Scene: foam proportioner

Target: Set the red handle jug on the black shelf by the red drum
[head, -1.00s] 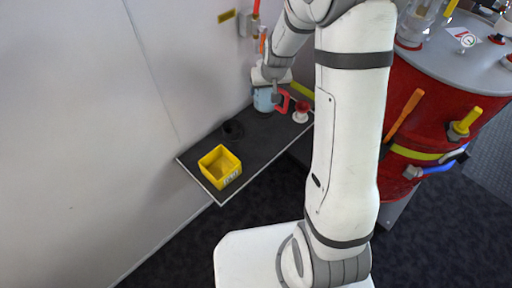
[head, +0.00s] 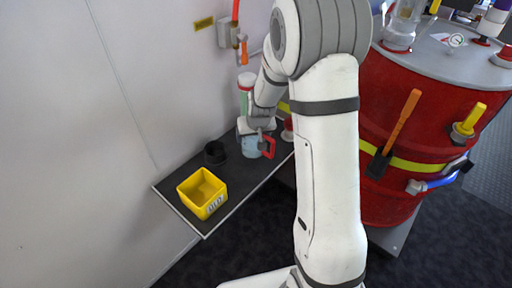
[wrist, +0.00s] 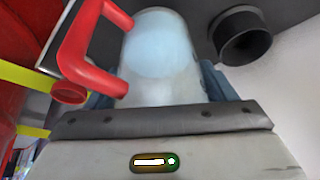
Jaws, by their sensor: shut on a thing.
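The jug (head: 249,147) is translucent pale blue with a red handle (head: 268,147). My gripper (head: 254,137) is shut on its body, with the handle to the right in the head view. In the wrist view the jug (wrist: 160,55) sits between my fingers, handle at left. The jug is at the far part of the black shelf (head: 238,176); whether its base touches the shelf is unclear. The red drum (head: 400,140) with a grey lid stands right of the shelf, partly hidden by my arm.
A yellow bin (head: 203,193) stands at the shelf's near end. A black round cup (head: 215,153) is left of the jug, and a red-and-white object (head: 288,131) is to its right. The wall bounds the shelf at left.

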